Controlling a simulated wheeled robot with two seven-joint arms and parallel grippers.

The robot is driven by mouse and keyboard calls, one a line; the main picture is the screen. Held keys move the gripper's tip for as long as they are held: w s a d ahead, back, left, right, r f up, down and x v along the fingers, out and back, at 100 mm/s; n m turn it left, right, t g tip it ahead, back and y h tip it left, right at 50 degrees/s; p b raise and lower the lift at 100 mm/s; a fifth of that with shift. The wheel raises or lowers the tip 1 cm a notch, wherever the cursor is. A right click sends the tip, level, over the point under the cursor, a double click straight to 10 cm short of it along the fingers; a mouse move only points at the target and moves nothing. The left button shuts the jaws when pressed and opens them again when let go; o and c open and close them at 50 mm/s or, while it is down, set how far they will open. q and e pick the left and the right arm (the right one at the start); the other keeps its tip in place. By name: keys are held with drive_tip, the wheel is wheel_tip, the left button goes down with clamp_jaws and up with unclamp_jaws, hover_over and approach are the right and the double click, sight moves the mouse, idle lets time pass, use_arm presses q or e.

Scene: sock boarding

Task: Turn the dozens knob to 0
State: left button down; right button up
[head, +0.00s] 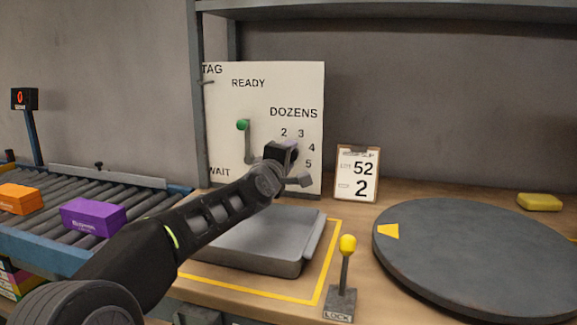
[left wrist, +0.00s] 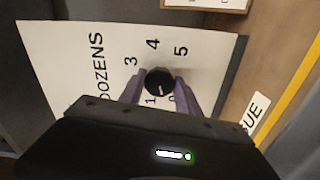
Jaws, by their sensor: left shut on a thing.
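The dozens knob (left wrist: 159,82) is a round black knob on the white panel (head: 225,115). It sits amid printed numerals; 3, 4 and 5 read clearly in the left wrist view, and lower ones are partly covered by my fingers. A small light mark shows on the knob's face, but I cannot tell exactly which numeral it faces. My left gripper (head: 289,152) is at the panel under the word DOZENS, its purple-grey fingers closed on the knob's two sides. In the head view the gripper hides the knob. My right gripper is not in view.
A green-topped lever (head: 243,125) stands left of the knob on the panel. A clipboard (head: 357,175) reading 52 and 2 is to the right. A grey tray (head: 255,240), yellow-topped LOCK lever (head: 347,245) and dark turntable (head: 480,250) are on the bench.

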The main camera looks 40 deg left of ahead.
use_arm(q)
drive_tip(key=shift+n+b, duration=0.6)
drive_tip(key=shift+n, duration=1.3)
drive_tip(key=c, duration=0.9)
unclamp_jaws()
drive_tip(key=shift+o, duration=0.2)
drive_tip(key=p+v, duration=0.1)
drive_tip(key=v, duration=0.6)
drive_tip(key=shift+s, duration=0.35)
drive_tip(key=shift+d, duration=0.1)
